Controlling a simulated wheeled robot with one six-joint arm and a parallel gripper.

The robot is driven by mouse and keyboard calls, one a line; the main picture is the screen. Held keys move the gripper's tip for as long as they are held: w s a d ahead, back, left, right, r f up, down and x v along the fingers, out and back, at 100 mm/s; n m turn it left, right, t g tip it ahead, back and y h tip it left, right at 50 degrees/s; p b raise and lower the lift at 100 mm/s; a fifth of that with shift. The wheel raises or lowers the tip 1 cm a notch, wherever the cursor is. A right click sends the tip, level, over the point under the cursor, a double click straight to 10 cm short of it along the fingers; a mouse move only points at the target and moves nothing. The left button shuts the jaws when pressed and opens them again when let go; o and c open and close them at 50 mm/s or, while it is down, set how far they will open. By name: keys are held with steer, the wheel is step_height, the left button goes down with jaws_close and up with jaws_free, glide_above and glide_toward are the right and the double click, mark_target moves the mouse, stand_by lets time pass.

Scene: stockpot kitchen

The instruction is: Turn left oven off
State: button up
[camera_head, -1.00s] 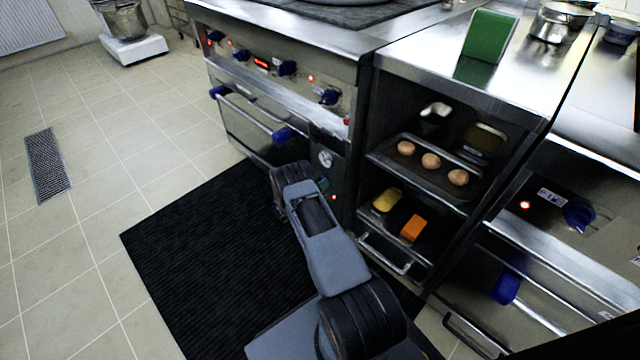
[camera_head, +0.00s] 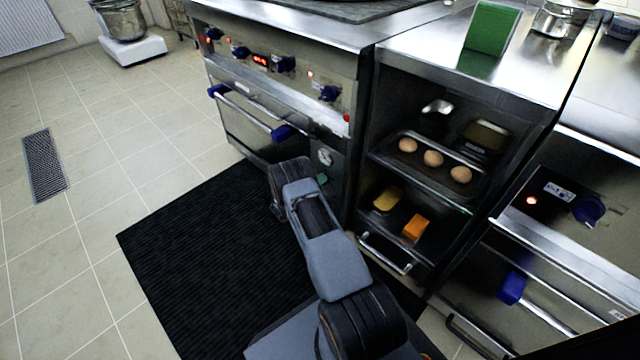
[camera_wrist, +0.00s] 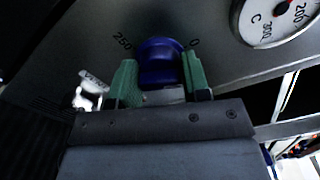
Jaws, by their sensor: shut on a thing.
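The left oven (camera_head: 240,125) is the steel range with blue-ended handles at upper left in the head view. A round gauge (camera_head: 325,157) sits on its lower panel and shows close up in the wrist view (camera_wrist: 268,18). A blue knob (camera_wrist: 160,60) is on that panel, with "250" printed to its left and "0" to its right. My gripper (camera_wrist: 160,78) has its green fingers on both sides of the knob, shut on it. The knob's pointer is not clear. In the head view my arm hides the knob, and only a bit of green finger shows.
A rack with eggs on a tray (camera_head: 468,177) and sponges below stands right of the left oven. Another oven with a blue knob (camera_head: 588,210) and a lit lamp (camera_head: 531,201) is at far right.

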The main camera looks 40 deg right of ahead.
steer(key=shift+n, duration=2)
steer(key=o, duration=0.9)
steer(key=shift+c, duration=0.2)
steer(key=s+a+p, duration=0.2)
steer(key=a+p, duration=0.1)
steer(key=a, duration=1)
steer(key=shift+s+a, duration=0.2)
steer(key=shift+a, duration=0.15)
